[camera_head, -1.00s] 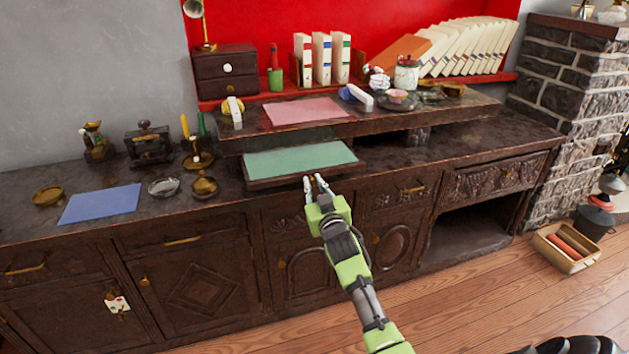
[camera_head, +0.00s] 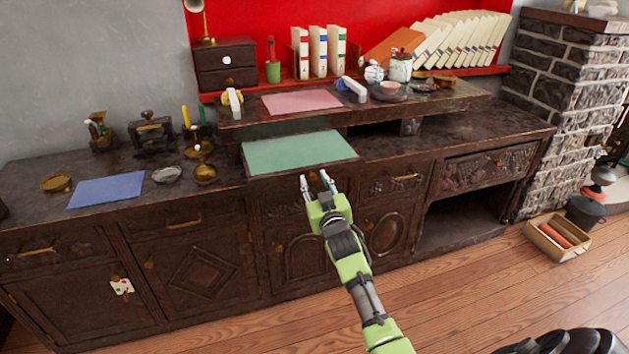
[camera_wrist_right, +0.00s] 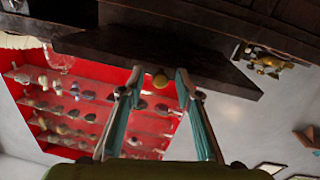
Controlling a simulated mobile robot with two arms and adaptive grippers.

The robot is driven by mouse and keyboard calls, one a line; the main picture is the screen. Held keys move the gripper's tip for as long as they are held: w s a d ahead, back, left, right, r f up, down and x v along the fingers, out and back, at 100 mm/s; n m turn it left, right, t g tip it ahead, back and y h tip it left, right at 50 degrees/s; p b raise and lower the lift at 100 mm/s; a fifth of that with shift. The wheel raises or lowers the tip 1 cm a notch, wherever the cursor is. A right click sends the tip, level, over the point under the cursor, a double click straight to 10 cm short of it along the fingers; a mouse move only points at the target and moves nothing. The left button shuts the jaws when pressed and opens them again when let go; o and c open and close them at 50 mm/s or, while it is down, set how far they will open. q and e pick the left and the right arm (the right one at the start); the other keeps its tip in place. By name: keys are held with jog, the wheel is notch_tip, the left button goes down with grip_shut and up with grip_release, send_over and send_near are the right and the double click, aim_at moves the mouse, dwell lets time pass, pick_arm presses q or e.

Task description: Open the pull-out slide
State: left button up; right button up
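The pull-out slide (camera_head: 276,178) is a dark wooden board under the raised shelf. It stands out over the cabinet front, with a green mat (camera_head: 300,152) on top. Its dark underside (camera_wrist_right: 150,52) fills the upper middle of the right wrist view. A small round brass knob (camera_wrist_right: 160,81) shows there, in the gap between my fingers. My right gripper (camera_head: 316,180) is just in front of the slide's front edge, fingers apart. It also shows open in the right wrist view (camera_wrist_right: 158,95), with no visible finger contact on the knob. My left gripper is not in view.
The raised shelf (camera_head: 420,108) bears a pink mat (camera_head: 301,102) and small items. A blue mat (camera_head: 106,191) and brass dishes lie on the counter at left. Cabinet doors stand below the slide. The wooden floor in front is mostly clear, with a crate (camera_head: 556,243) at right.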

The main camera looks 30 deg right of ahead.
jog(key=shift+r, duration=0.1)
jog(key=v, duration=1.2)
dwell(0.4)
